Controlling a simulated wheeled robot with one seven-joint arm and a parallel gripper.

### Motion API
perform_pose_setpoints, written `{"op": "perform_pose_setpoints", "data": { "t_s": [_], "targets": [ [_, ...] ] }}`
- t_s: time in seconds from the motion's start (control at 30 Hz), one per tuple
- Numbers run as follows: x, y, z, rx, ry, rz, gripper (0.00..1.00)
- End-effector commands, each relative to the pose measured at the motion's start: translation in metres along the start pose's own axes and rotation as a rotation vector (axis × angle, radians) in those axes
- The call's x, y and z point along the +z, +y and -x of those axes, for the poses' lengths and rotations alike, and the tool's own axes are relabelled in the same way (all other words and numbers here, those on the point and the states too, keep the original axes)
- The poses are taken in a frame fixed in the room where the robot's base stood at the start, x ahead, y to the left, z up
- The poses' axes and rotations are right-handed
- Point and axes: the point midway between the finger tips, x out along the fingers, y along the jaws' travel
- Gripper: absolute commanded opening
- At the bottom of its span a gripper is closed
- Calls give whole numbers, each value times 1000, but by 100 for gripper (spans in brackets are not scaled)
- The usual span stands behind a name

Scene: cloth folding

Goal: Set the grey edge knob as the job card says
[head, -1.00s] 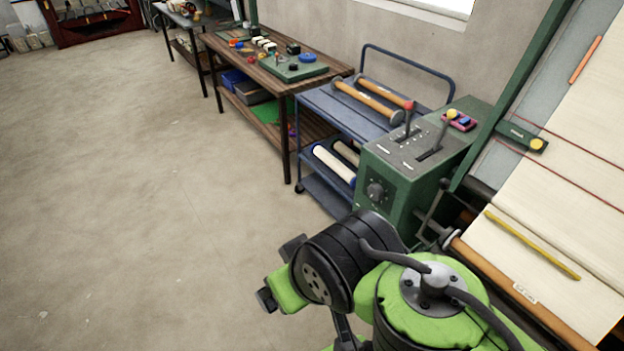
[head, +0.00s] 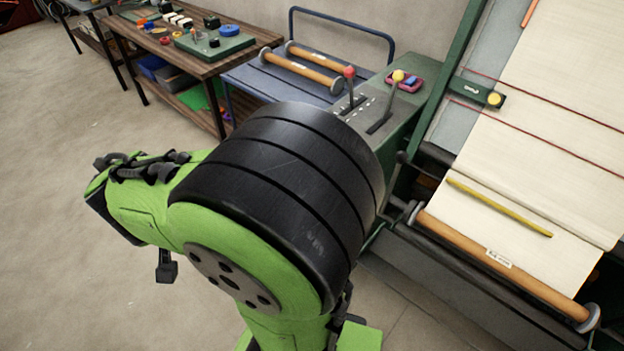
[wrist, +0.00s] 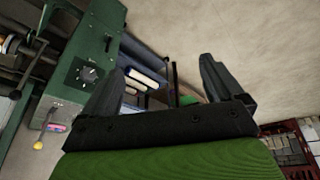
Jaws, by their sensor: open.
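A dark round knob (wrist: 88,74) with pale tick marks around it sits on the green console (wrist: 70,85), at the upper left of the wrist view. In the head view my arm hides the knob, and only the console's top (head: 425,72) and part of its side show. My gripper (wrist: 160,88) is open in the wrist view, its two dark fingers wide apart with nothing between them. The knob lies beyond and left of the left finger, apart from it. The knob's setting is too small to read. I cannot make out a job card.
A red-tipped lever (head: 349,75) and a yellow-tipped lever (head: 397,77) stand on the console. A blue cart (head: 262,82) with rollers is behind my arm. The cloth machine's wooden roller (head: 470,255) is at right. Open floor (head: 60,180) lies left.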

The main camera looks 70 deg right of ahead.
Motion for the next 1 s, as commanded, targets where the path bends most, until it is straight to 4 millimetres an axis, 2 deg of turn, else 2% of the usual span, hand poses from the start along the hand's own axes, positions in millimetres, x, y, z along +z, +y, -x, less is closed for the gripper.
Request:
{"op": "perform_pose_setpoints", "data": {
  "t_s": [0.03, 0.17, 0.27, 0.4, 0.6, 0.7, 0.8, 1.0],
  "targets": [
    [-3, 4, -20, 47, -1, -55, 94],
    [-18, 22, -68, 192, 34, -238, 94],
    [-31, 46, -117, 346, 102, -404, 94],
    [-46, 96, -191, 597, 299, -624, 94],
    [-59, 165, -272, 844, 711, -740, 94],
    [-63, 187, -302, 882, 906, -714, 94],
    [-65, 198, -319, 877, 1033, -673, 94],
    [-72, 208, -325, 861, 1101, -652, 94]
  ]
}}
